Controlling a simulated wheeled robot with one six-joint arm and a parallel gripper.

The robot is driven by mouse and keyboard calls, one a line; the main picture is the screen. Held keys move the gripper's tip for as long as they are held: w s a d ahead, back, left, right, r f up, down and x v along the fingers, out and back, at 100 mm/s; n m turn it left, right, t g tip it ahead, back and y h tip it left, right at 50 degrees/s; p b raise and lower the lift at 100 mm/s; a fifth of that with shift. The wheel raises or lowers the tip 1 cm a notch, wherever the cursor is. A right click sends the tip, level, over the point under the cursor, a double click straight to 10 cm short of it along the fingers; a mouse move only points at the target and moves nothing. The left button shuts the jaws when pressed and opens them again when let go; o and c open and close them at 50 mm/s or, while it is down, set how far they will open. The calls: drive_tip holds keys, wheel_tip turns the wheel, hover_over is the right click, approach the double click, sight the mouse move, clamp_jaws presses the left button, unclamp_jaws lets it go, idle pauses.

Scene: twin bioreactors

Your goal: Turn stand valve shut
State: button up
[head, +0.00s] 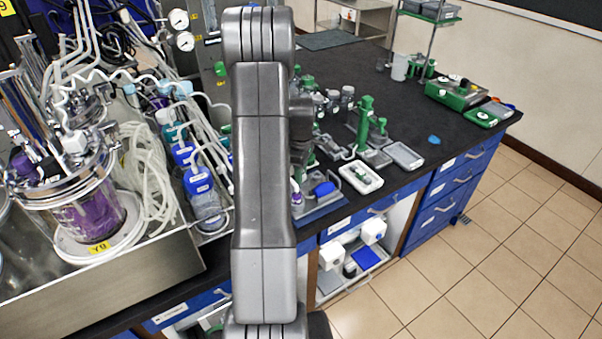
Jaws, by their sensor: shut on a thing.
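My gripper (299,160) shows only as a dark sliver at the right edge of my raised grey arm, in the middle of the head view. Its fingertips are mostly hidden behind the arm. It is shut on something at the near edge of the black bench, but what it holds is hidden. I cannot make out the stand valve for certain. A blue part (325,188) and a small purple-topped part (296,198) sit just below and right of the gripper, by a blue base (322,207).
A glass bioreactor (88,215) with tubing and blue-capped bottles (198,180) crowds the left. Right of my arm, a white tray (360,177), a green stand (364,120) and a grey tray (404,155) stand on the black bench (455,135). The tiled floor (490,260) at right is clear.

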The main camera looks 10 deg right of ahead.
drive_tip(key=m+b, duration=0.2)
drive_tip(key=m, duration=0.2)
drive_tip(key=shift+f, duration=0.1)
drive_tip(key=m+b, duration=0.1)
drive_tip(key=m, duration=0.3)
drive_tip(key=m+b, duration=0.1)
drive_tip(key=m, duration=0.3)
drive_tip(key=shift+m, duration=0.3)
drive_tip(key=shift+m+b, duration=0.5)
drive_tip(key=shift+m, duration=1.4)
drive_tip(key=shift+w, duration=0.1)
drive_tip(key=o, duration=1)
